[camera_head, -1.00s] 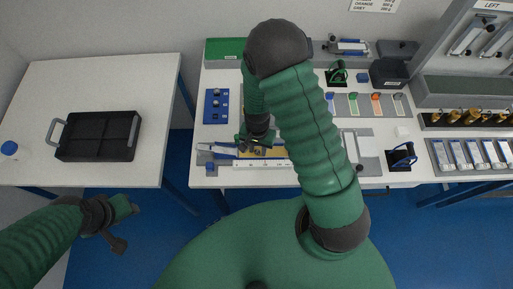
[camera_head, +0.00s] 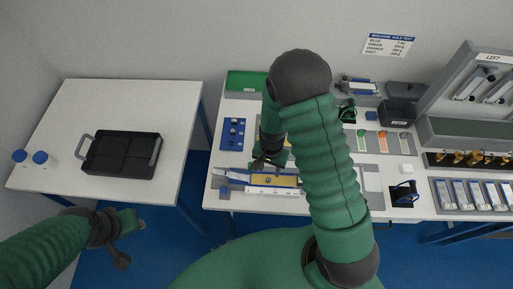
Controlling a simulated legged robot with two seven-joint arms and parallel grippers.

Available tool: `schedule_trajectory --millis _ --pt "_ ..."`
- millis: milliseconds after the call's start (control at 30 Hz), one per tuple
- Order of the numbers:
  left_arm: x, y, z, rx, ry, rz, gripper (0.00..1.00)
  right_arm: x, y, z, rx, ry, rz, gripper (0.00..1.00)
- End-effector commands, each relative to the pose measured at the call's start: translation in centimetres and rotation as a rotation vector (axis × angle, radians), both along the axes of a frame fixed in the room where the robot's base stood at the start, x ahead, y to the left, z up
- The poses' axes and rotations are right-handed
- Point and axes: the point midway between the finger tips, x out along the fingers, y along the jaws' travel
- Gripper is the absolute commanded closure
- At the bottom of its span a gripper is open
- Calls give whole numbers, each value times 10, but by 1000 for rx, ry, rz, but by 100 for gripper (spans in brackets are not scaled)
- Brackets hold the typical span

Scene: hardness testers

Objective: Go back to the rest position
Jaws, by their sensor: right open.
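My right arm reaches over the workbench, and my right gripper (camera_head: 266,163) is open just above a measuring fixture (camera_head: 262,182) with a yellow strip and a white scale. The arm hides part of the bench. I cannot tell whether the fingers touch the fixture. My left gripper (camera_head: 128,238) hangs over the floor in front of the left table, away from any object. It is too small and dark to tell its opening.
The left table (camera_head: 185,110) holds a black divided tray (camera_head: 122,154) and two blue-capped jars (camera_head: 40,157). The workbench also carries a blue plate (camera_head: 233,134), a dark bin (camera_head: 397,112) and a black stand (camera_head: 404,193). A rack of boxes (camera_head: 470,195) is at right. A floor gap separates the tables.

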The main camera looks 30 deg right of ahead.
Motion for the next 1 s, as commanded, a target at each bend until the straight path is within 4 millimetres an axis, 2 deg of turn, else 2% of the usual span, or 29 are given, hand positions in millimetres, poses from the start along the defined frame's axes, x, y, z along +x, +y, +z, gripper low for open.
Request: schedule_trajectory --millis 167,300,400,533,700,1000 --pt "0 0 -7 0 0 0 59 2 3 7 3 -16 44 56" --pt "0 0 -28 0 1 0 59 -3 22 46 4 -91 278 56" --pt "0 0 -43 0 1 0 59 -20 36 78 -17 -153 510 56" --pt "0 0 -55 0 1 0 59 -44 46 104 -63 -206 750 56" --pt "0 0 -57 0 1 0 59 -56 50 115 -91 -224 871 56" --pt "0 0 -56 0 0 0 59 -55 50 116 -91 -224 869 56"
